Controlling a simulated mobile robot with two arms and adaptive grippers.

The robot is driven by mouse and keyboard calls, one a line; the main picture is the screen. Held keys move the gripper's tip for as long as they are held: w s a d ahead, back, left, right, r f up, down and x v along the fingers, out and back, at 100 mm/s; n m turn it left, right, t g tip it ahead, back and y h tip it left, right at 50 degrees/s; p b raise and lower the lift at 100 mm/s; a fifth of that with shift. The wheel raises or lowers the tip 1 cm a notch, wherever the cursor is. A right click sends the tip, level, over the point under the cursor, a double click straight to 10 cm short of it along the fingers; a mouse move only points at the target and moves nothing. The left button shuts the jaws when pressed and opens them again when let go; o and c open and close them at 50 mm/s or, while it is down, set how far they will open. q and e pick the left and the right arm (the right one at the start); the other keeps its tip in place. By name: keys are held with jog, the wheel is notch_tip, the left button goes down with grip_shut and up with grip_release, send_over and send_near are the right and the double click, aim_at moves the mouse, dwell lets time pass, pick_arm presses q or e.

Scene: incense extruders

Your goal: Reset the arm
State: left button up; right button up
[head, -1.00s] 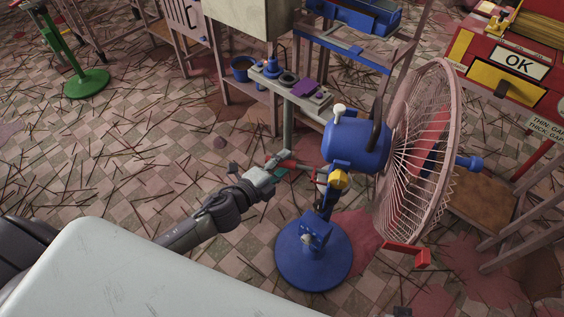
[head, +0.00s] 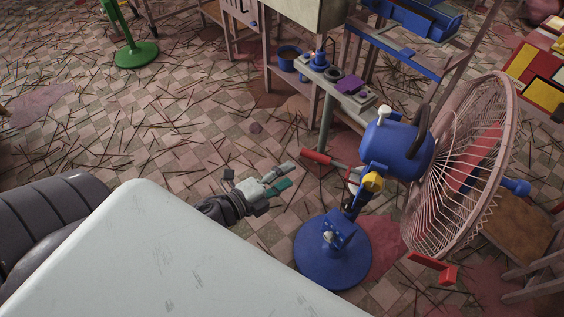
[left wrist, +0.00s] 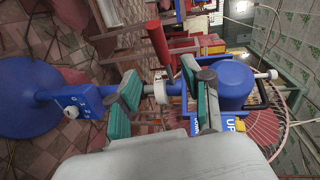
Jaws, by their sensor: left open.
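My left gripper (head: 281,178) is open and empty, with teal pads on its fingers. It is above the floor, left of the blue fan (head: 396,150). In the left wrist view its two fingers (left wrist: 160,97) stand apart, with the fan's blue base (left wrist: 30,97) and motor (left wrist: 236,86) beyond them. A red handle (head: 317,156) sticks out to the left from near the fan's stand. It also shows in the left wrist view (left wrist: 157,45). A gap separates the gripper from the handle. My right gripper is not in view.
A narrow bench (head: 327,130) with a purple item (head: 350,87) and small parts stands behind the fan. A green stand (head: 136,54) is at the far left. A red and yellow machine (head: 540,70) is at the right. Thin sticks litter the tiled floor (head: 160,110).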

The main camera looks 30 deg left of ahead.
pick_arm(q)
jog(key=shift+s+a, duration=0.1)
jog(key=shift+s, duration=0.2)
dwell(0.4)
